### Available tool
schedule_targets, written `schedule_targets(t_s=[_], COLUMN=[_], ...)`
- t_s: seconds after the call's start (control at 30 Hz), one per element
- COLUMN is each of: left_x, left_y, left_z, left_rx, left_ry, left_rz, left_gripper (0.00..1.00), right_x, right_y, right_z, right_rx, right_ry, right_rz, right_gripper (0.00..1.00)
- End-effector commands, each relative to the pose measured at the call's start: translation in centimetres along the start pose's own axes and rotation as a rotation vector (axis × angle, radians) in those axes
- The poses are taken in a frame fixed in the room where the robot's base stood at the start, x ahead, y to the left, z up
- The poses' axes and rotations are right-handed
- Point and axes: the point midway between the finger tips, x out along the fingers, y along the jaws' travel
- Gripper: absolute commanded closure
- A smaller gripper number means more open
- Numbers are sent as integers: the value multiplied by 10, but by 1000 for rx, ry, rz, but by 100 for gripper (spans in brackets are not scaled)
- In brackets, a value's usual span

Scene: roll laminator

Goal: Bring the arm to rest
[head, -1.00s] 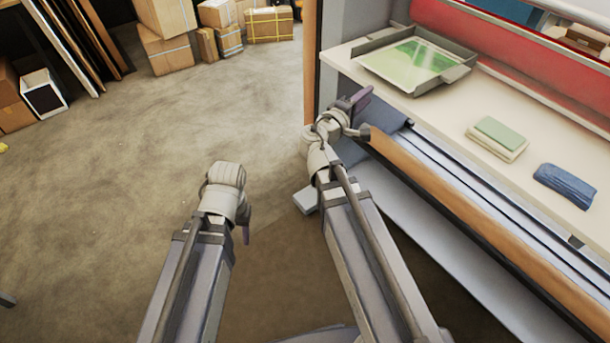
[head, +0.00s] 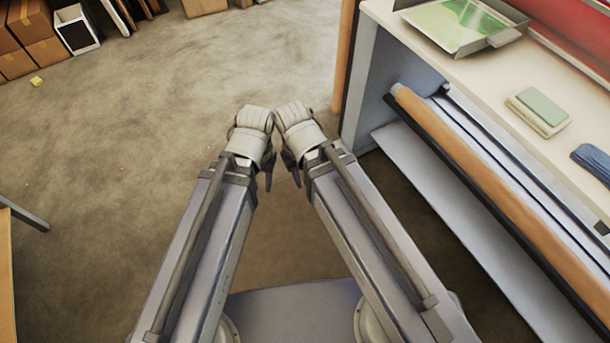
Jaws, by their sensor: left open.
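Both of my arms reach forward over the floor, with their wrists side by side in the middle of the head view. My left gripper (head: 267,180) points down below its wrist; only a thin dark finger part shows, and it is open with nothing seen in it. My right gripper (head: 295,176) also hangs down, close beside the left one. Its fingers are mostly hidden behind its wrist, so I cannot tell whether it is open or shut. Both grippers are clear of the bench.
The laminator bench (head: 461,75) stands on the right, with a brown roll (head: 490,195) along its front. On it are a metal tray with a green sheet (head: 455,25), a green and cream pad stack (head: 539,109) and blue cloth (head: 592,160). Boxes (head: 48,51) stand far left. Open floor lies ahead.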

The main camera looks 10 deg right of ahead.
Motion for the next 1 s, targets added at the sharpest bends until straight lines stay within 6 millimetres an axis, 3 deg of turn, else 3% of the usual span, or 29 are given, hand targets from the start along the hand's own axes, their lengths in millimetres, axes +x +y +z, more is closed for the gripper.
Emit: schedule_targets(t_s=[0.27, 0.6, 1.0], left_x=[-8, -64, -61], left_y=[-1, -6, -6], left_z=[0, 4, 4], left_rx=[0, 0, 0], left_ry=[0, 0, 0], left_rz=[0, 0, 0], left_gripper=[50, 50, 50], right_x=[-8, -64, -61], right_y=[2, 7, 7], right_z=[0, 3, 3], right_rx=[1, 1, 1], right_ry=[2, 3, 3], right_rz=[2, 3, 3], right_gripper=[67, 67, 67])
